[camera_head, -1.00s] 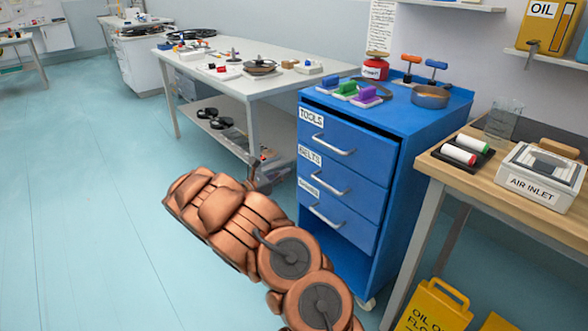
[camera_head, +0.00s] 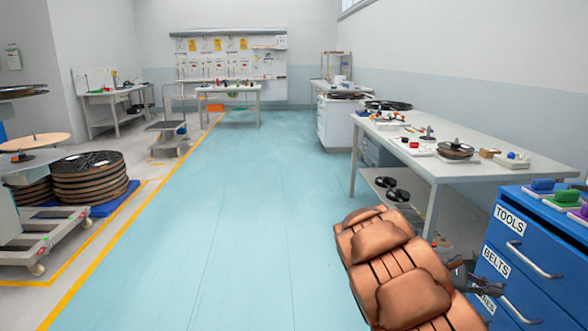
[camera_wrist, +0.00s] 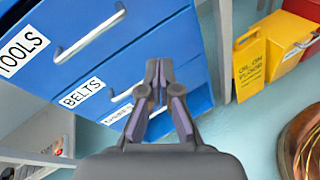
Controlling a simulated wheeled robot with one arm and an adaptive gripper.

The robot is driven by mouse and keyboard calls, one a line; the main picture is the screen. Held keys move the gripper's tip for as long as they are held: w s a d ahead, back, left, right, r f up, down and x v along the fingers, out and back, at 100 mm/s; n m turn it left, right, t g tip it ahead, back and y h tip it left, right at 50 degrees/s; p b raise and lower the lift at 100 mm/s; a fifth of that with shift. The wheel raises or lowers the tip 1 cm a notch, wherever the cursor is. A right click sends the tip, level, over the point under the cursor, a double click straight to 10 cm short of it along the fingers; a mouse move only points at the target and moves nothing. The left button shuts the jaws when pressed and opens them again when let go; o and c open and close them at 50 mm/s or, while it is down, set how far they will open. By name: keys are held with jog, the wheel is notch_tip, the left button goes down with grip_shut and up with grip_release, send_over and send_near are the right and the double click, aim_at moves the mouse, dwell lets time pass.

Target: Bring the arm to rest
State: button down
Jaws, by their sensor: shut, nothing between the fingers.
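My copper-coloured arm (camera_head: 395,265) shows at the lower right of the head view, folded and held over the floor beside the blue drawer cabinet. My gripper (camera_wrist: 157,88) is shut and empty in the wrist view, its fingertips close together in front of the cabinet. In the head view the dark gripper (camera_head: 478,272) shows only in part at the right of the arm, in front of the cabinet's drawers. I cannot tell how far the fingertips are from the drawer fronts.
The blue cabinet (camera_head: 510,262) has drawers labelled TOOLS and BELTS. A grey workbench (camera_head: 465,172) stands behind the arm. A yellow oil-on-floor sign (camera_wrist: 249,66) stands beyond the cabinet. A reel cart (camera_head: 60,245) is at left. The blue floor aisle (camera_head: 240,200) is clear.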

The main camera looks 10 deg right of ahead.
jog(key=s+a+f+m+t+y, duration=0.1)
jog(key=s+a+m+y, duration=0.3)
jog(key=s+a, duration=0.6)
jog(key=s+a+f+m+t+y, duration=0.15)
jog(key=s+a+y, duration=0.4)
jog(key=a, duration=0.85)
jog(key=s+a+m+t+y, duration=0.1)
jog(key=s+a+m+y, duration=0.35)
jog(key=s+a, duration=0.6)
notch_tip(320, 180, up, 24)
jog(key=w+a+n+p, duration=0.1)
jog(key=a+p, duration=0.1)
jog(key=p, duration=2.2)
jog(key=shift+w+r+t, duration=0.2)
jog(key=shift+w+t, duration=0.05)
jog(key=shift+t, duration=0.2)
